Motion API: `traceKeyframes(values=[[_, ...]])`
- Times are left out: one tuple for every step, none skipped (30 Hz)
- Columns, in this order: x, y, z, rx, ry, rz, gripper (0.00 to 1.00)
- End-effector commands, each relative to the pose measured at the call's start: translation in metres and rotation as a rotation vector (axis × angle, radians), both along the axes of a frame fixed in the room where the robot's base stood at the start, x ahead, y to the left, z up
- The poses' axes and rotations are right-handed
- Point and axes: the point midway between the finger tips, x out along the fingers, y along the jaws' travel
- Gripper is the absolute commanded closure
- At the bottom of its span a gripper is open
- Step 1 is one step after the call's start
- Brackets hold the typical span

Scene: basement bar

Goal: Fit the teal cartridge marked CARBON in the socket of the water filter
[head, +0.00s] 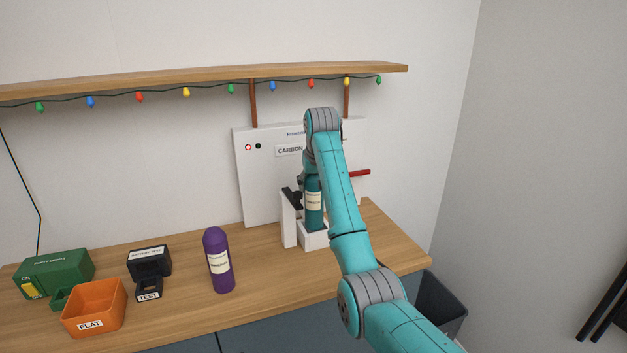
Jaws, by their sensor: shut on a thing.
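The teal cartridge (314,216) stands upright in or just over the white socket (312,240) of the water filter. Its label is too small to read. Whether it is fully seated cannot be told. My gripper (303,192) is shut on the upper part of the cartridge, partly hidden behind my arm. The water filter's white back panel (258,180) stands against the wall and bears a CARBON sign (289,151). A red lever (360,173) sticks out at the panel's right. A red-ringed light and a dark one show at its upper left.
A purple cartridge (218,262) stands on the wooden counter (190,305) left of the filter. An orange FLAT bin (95,309), a black battery tester (149,262) and a green box (55,272) are farther left. A shelf (200,77) with string lights hangs above. A dark bin (440,300) stands at right.

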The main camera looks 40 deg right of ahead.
Motion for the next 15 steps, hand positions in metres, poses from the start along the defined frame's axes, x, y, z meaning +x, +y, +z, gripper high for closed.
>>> traceKeyframes(values=[[0.000, 0.000, -0.003, 0.000, 0.000, 0.000, 0.89], [0.000, 0.000, -0.005, 0.000, -0.001, 0.000, 0.89], [0.000, 0.000, -0.007, 0.000, -0.001, 0.000, 0.89], [0.000, 0.000, -0.009, 0.000, -0.001, 0.000, 0.89], [0.000, 0.000, -0.010, 0.000, -0.001, 0.000, 0.89], [0.000, 0.000, -0.013, -0.001, -0.002, 0.000, 0.89], [0.000, 0.000, -0.014, -0.001, -0.002, 0.000, 0.89], [0.000, 0.000, -0.016, 0.000, -0.001, 0.000, 0.89], [0.000, 0.000, -0.019, 0.000, -0.001, 0.000, 0.89], [0.000, 0.000, -0.021, 0.000, -0.001, 0.000, 0.89], [0.000, 0.000, -0.023, 0.000, 0.000, 0.000, 0.89], [0.000, 0.000, -0.025, 0.000, 0.000, 0.000, 0.89], [0.000, 0.000, -0.027, 0.000, 0.000, 0.000, 0.89], [0.000, 0.000, -0.029, 0.000, 0.000, 0.000, 0.89], [0.000, 0.000, -0.031, 0.000, -0.001, 0.000, 0.89]])
